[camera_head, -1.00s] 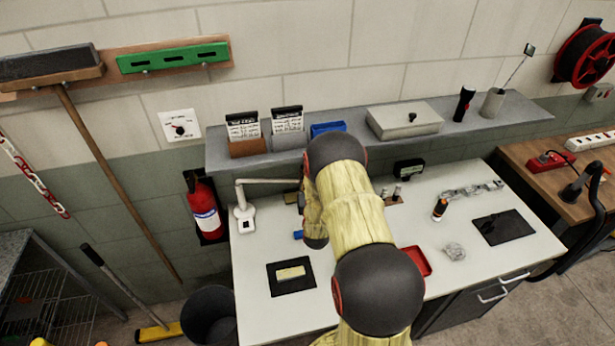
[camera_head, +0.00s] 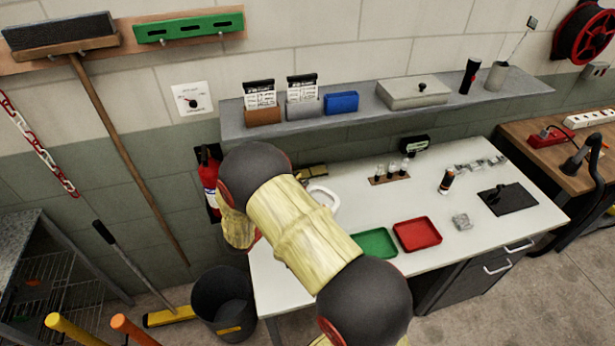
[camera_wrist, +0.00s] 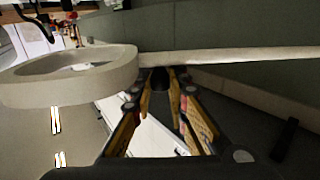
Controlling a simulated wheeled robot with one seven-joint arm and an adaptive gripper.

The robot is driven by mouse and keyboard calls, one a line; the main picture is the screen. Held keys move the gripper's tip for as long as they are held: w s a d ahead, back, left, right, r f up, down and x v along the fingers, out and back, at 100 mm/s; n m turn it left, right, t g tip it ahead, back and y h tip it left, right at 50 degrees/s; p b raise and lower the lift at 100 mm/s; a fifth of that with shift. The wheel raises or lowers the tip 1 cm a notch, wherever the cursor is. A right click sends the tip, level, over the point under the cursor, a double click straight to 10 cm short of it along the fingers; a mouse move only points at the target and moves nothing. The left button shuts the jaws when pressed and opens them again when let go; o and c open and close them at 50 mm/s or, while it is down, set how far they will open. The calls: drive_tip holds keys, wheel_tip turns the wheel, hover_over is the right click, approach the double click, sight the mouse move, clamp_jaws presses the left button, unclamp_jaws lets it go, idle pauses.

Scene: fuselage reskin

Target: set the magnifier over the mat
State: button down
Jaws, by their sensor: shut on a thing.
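The magnifier's white ring (camera_head: 323,197) shows in the head view just right of my upper arm, over the back left of the workbench. In the wrist view its thick pale ring (camera_wrist: 72,78) is at left, and its long pale arm (camera_wrist: 245,55) runs to the right past my fingertips. My gripper (camera_wrist: 163,82) is shut on the magnifier near where ring and arm meet. My arm hides the gripper and the magnifier's base in the head view. A black mat (camera_head: 523,200) with a small dark thing on it lies at the bench's right. The left mat is hidden behind my arm.
A green tray (camera_head: 375,243) and a red tray (camera_head: 417,234) lie near the bench's front edge. A rack of small bottles (camera_head: 390,178) and a dark orange-banded cylinder (camera_head: 446,181) stand behind. A shelf (camera_head: 350,118) overhangs the back. A bin (camera_head: 222,303) stands at left.

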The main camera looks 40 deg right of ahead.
drive_tip(key=shift+s+a+m+g+h, duration=0.15)
drive_tip(key=shift+a+m+g, duration=0.35)
drive_tip(key=shift+a+g, duration=0.5)
drive_tip(key=shift+w+a+m+g+h, duration=0.15)
drive_tip(key=shift+a+m+g, duration=0.4)
drive_tip(key=shift+a, duration=0.7)
drive_tip(key=shift+s, duration=0.1)
drive_tip(key=c, duration=1.7)
unclamp_jaws()
drive_tip(key=shift+c, duration=0.2)
drive_tip(key=a, duration=1.2)
drive_tip(key=shift+s, duration=0.45)
